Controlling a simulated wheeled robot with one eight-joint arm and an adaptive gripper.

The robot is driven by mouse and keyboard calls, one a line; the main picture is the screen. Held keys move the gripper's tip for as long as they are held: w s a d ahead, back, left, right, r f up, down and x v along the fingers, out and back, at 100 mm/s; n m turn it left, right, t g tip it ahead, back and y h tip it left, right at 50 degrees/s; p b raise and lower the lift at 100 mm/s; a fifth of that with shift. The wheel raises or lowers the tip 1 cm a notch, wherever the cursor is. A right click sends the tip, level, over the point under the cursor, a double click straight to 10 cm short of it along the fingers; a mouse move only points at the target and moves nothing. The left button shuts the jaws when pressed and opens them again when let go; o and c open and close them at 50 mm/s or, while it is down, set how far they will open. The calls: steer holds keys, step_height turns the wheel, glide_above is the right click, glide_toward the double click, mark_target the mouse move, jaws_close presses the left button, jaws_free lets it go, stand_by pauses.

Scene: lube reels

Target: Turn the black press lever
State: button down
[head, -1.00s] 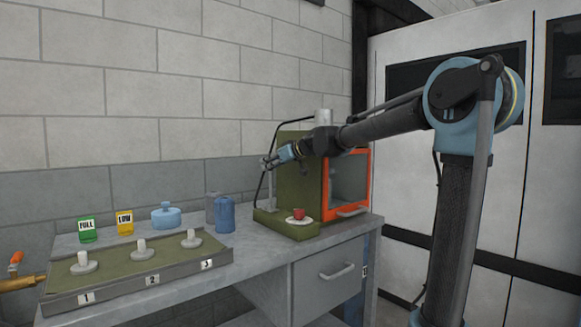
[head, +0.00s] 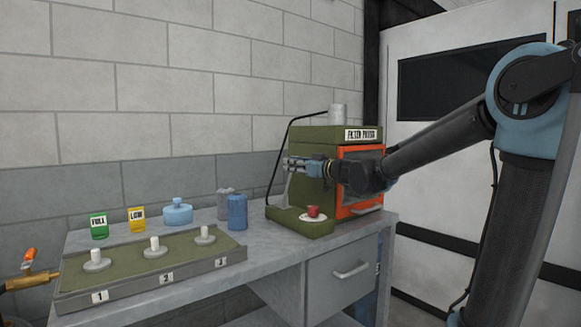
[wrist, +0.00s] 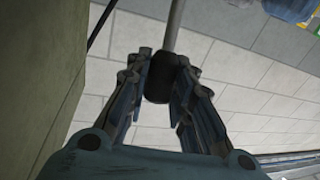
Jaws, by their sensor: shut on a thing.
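The filter press (head: 350,138) is a green box with an orange-framed door, standing on the grey bench. In the wrist view, a grey rod (wrist: 174,28) ends in a black grip (wrist: 158,88), which I take as the press lever. My gripper (head: 287,163) is at the left side of the press. In the wrist view its two fingers (wrist: 160,98) sit on either side of the black grip and are shut on it. In the head view my gripper hides the grip. A thin black bent tube (head: 289,130) rises behind my gripper.
A red piece (head: 314,211) lies on a white dish on the press's front ledge. Blue (head: 237,211) and grey containers stand just left of the press. A tray (head: 150,265) with several white pegs fills the bench's left part. A drawer (head: 345,280) is below.

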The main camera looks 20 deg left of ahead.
steer(key=shift+w+d, duration=0.1)
stand_by(0.3)
steer(key=c, duration=1.4)
jaws_free()
steer(key=shift+o, duration=0.2)
steer(key=v, duration=1.2)
steer(key=shift+w+f, duration=0.1)
